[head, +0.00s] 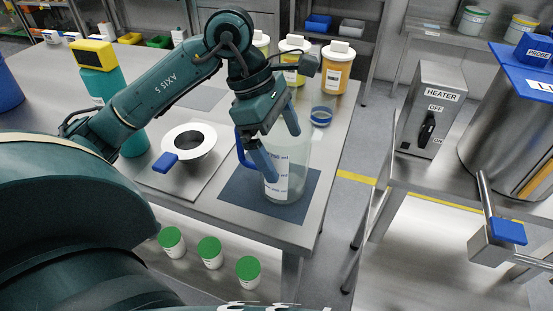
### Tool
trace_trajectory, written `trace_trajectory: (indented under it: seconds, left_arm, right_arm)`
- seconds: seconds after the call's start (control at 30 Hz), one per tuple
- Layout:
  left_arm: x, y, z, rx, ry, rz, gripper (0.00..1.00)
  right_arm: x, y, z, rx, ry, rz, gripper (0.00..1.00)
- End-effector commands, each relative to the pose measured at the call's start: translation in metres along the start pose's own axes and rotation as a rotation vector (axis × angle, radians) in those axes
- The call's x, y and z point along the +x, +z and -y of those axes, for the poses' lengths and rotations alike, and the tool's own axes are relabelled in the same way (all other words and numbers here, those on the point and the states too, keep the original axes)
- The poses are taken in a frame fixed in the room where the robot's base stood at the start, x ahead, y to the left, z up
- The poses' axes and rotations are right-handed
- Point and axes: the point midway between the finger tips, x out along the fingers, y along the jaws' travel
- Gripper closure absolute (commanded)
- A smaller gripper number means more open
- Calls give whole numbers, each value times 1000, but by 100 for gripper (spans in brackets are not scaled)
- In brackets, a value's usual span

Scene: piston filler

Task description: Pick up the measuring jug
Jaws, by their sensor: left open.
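The measuring jug (295,172) is a clear vessel with a white printed label and a blue handle. It stands upright on a dark blue mat (240,192) near the table's right end. My left gripper (281,150) points down at the jug, with its jaws apart. One finger shows in front of the jug near the label and the other at the upper rim. The gripper hides part of the jug's top and handle. I cannot tell whether the fingers touch the jug. My right gripper is not in view.
A funnel-like white ring with a blue tab (190,145) sits left of the jug. A blue-banded roll (321,116) and yellow jars (337,68) stand behind. Green-lidded pots (210,252) are below the table's front edge. A heater box (430,110) stands right, across a gap.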

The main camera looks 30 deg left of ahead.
Motion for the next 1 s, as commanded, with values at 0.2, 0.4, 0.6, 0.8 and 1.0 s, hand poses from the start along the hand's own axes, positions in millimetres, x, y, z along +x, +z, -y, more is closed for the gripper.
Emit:
trace_trajectory:
  seconds: [0.2,0.4,0.6,0.8,1.0]
  left_arm:
    - [0,0,0,0,0,0,14]
    - [-1,0,0,0,0,0,30]
    - [-1,0,0,0,0,0,46]
    - [-1,0,0,0,1,0,46]
    - [-14,5,-1,2,3,0,46]
  right_arm:
    - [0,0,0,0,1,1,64]
    - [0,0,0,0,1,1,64]
    - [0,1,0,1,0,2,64]
    - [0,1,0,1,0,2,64]
    - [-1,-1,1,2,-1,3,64]
